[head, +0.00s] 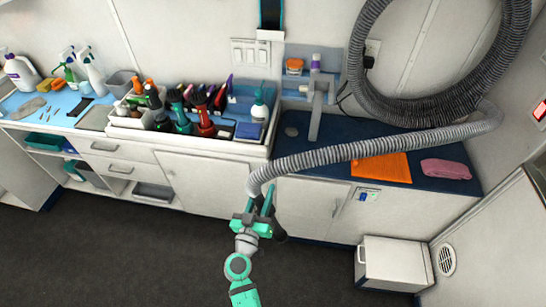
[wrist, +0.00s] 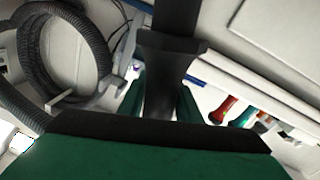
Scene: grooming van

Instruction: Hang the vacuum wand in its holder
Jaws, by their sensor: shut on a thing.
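The vacuum wand (wrist: 172,85) is black and runs up through the wrist view, between the green fingers of my gripper (wrist: 160,105). In the head view my gripper (head: 262,205) is shut on the wand in front of the sink cabinet, below counter height. Only a dark part of the wand (head: 279,222) shows there; the rest is hidden by my gripper. The grey ribbed hose (head: 370,148) runs from the wand over the counter to the right. A narrow dark fixture (head: 270,15) is on the back wall at top; I cannot tell whether it is the holder.
A large hose coil (head: 362,75) hangs on the wall at right. The blue counter has a tap (head: 316,100), an orange cloth (head: 381,167) and a pink cloth (head: 446,169). A tray of tools (head: 185,146) stands left. A white box (head: 392,262) is on the floor; the floor at left is clear.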

